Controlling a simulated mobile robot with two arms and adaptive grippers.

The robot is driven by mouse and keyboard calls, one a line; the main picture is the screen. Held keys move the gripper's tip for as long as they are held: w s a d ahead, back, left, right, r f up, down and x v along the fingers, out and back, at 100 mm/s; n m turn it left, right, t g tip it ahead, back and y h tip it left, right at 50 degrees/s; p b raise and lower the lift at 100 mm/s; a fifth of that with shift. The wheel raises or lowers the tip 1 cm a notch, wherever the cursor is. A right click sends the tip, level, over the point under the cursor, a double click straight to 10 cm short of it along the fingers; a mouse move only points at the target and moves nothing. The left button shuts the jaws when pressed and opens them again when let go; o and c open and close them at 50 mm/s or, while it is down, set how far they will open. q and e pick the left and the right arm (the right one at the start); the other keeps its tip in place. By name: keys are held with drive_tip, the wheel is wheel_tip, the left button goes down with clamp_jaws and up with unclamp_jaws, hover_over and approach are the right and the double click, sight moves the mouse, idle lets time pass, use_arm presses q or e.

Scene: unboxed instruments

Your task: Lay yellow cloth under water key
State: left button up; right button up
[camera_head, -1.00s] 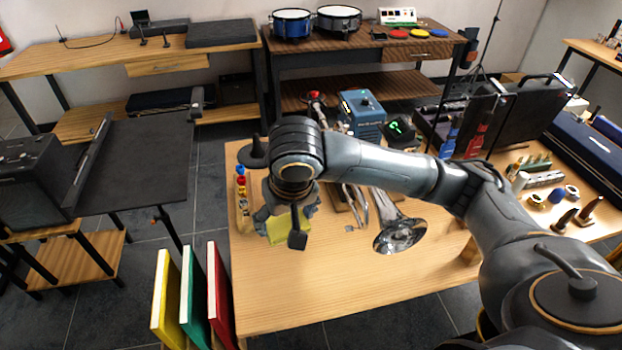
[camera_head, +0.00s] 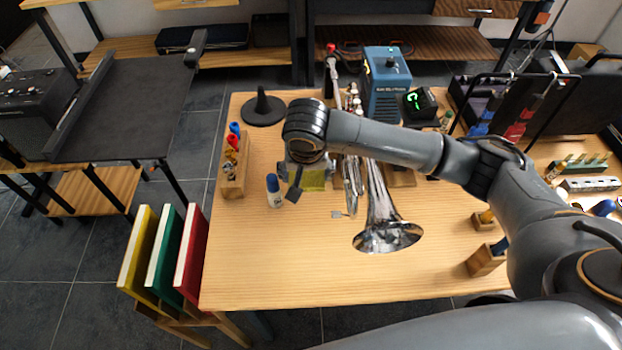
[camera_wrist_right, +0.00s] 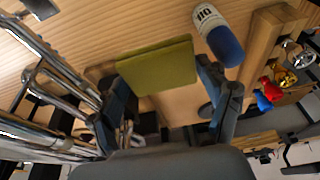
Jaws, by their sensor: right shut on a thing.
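The yellow cloth (camera_head: 314,181) is a flat, olive-yellow square. My right gripper (camera_head: 306,176) is shut on it and holds it left of the silver brass instrument (camera_head: 378,205), which lies on the wooden table with its bell toward the front. The right wrist view shows the cloth (camera_wrist_right: 155,66) between the two fingers of my right gripper (camera_wrist_right: 163,84). The instrument's tubing (camera_wrist_right: 45,95) is at the left there, apart from the cloth. I cannot make out the water key. Whether the cloth touches the table is unclear. My left gripper is not in view.
A white bottle with a blue cap (camera_head: 274,191) stands close left of the cloth. A blue device (camera_head: 386,85) stands behind. The front table surface (camera_head: 290,260) is clear.

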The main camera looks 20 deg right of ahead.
sight(309, 174)
drive_tip(key=f, duration=0.1)
drive_tip(key=w+d+f, duration=0.1)
drive_tip(key=w+f, duration=0.1)
drive_tip(key=shift+w+d+f, duration=0.2)
drive_tip(key=shift+w+f, duration=0.05)
drive_tip(key=shift+f, duration=0.1)
drive_tip(key=shift+w+d+f, duration=0.1)
drive_tip(key=shift+w+f, duration=0.05)
drive_tip(key=shift+f, duration=0.05)
drive_tip(key=x, duration=0.3)
drive_tip(key=shift+s, duration=0.25)
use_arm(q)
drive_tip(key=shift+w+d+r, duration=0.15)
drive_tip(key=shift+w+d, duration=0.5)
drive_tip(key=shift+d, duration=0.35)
use_arm(e)
drive_tip(key=shift+f, duration=0.35)
drive_tip(key=shift+f, duration=0.1)
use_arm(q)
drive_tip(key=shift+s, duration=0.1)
use_arm(e)
drive_tip(key=o, duration=0.7)
drive_tip(key=shift+c, duration=0.2)
